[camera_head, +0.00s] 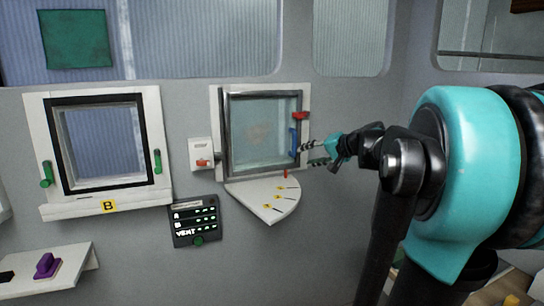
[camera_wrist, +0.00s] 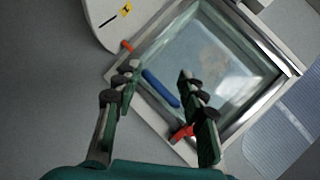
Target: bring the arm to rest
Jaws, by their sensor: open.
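My gripper (camera_head: 318,153) is at the end of my teal and black arm, in front of the right edge of the right-hand window (camera_head: 262,135) in the head view. In the wrist view my gripper (camera_wrist: 158,95) is open, its two fingers apart with nothing held between them. A blue handle (camera_wrist: 161,88) on the window frame shows between and beyond the fingers; it also shows in the head view (camera_head: 293,141). A red piece (camera_head: 300,115) sits above the blue handle. I cannot tell whether the fingertips touch anything.
Below the window is a white quarter-round plate (camera_head: 263,205) with yellow marks and an orange peg (camera_head: 286,173). A white switch box (camera_head: 201,154) and a dark label panel (camera_head: 196,222) are to its left. Window B (camera_head: 103,147) with green handles is farther left. A shelf (camera_head: 62,262) carries a purple piece.

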